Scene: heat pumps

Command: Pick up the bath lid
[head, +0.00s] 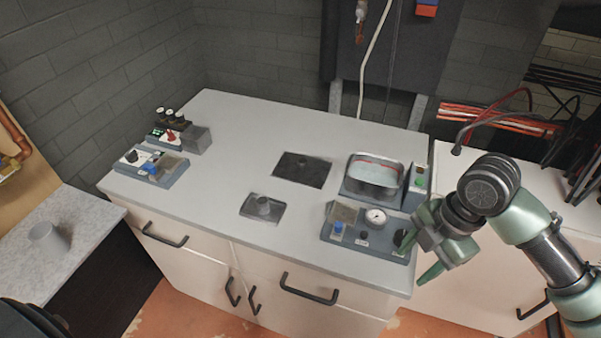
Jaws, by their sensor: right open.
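A small grey rectangular plate with a round knob, which looks like the bath lid (262,208), lies flat near the front edge of the white worktop. An open bath (374,176) with a pale basin and a reddish line inside stands to its right and farther back. My right gripper (412,264) is open and empty at the worktop's right front corner. It is well to the right of the lid and beside the gauge unit. My left gripper is not in view.
A gauge unit (366,232) with a dial stands between the lid and my right gripper. A dark flat plate (303,169) lies behind the lid. Small control units (151,167) stand at the left. A grey cup (48,238) stands on the side counter. The worktop's middle left is clear.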

